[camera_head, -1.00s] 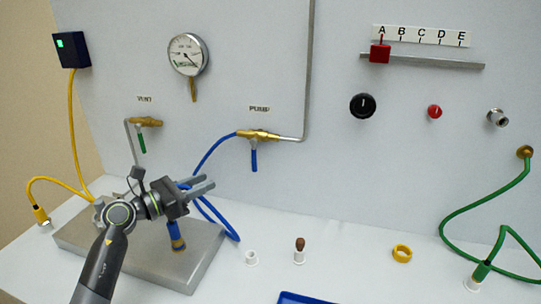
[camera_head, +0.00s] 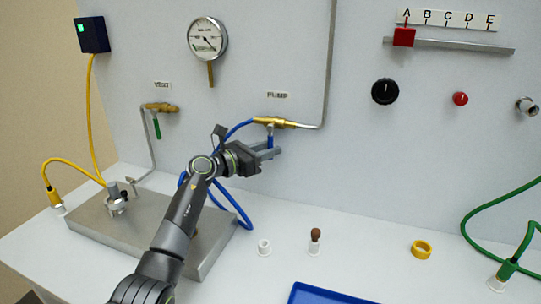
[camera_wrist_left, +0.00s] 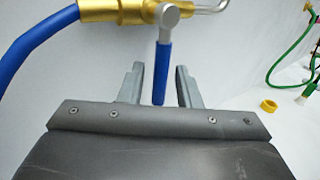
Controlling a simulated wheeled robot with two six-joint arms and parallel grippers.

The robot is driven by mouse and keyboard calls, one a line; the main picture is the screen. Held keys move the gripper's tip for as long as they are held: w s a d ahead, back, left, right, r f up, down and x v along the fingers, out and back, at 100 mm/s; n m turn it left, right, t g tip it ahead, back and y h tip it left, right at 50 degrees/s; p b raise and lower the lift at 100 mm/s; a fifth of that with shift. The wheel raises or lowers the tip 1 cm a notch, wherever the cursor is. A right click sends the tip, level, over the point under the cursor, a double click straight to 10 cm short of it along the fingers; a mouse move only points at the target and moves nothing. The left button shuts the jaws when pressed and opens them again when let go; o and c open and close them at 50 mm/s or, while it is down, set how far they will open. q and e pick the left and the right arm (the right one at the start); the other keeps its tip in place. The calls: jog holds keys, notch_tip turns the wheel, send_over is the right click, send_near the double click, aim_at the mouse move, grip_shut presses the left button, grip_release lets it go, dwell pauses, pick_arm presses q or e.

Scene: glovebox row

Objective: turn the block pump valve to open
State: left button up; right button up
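The brass pump valve (camera_head: 274,122) sits on the wall panel under the PUMP label (camera_head: 277,95), with a blue hose on its left and a metal pipe on its right. Its blue lever (camera_wrist_left: 163,70) hangs straight down, across the line of the pipe. My left gripper (camera_head: 275,150) is at the lever. In the left wrist view, my open left gripper (camera_wrist_left: 159,75) has the lever's lower part between its fingers, with a gap visible on both sides. In the head view the gripper partly hides the lever. My right gripper is not in view.
The vent valve (camera_head: 158,107) with its green lever (camera_head: 157,128) is to the left. A metal block (camera_head: 105,230) lies below, behind my left arm. A white holder (camera_head: 264,247), yellow ring (camera_head: 421,249) and blue tray (camera_head: 320,295) are on the bench.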

pick_arm(q)
jog(key=shift+w+d+r, duration=0.1)
jog(key=shift+w+d, duration=0.25)
jog(key=shift+d, duration=0.15)
jog(key=shift+c, duration=0.4)
grip_shut()
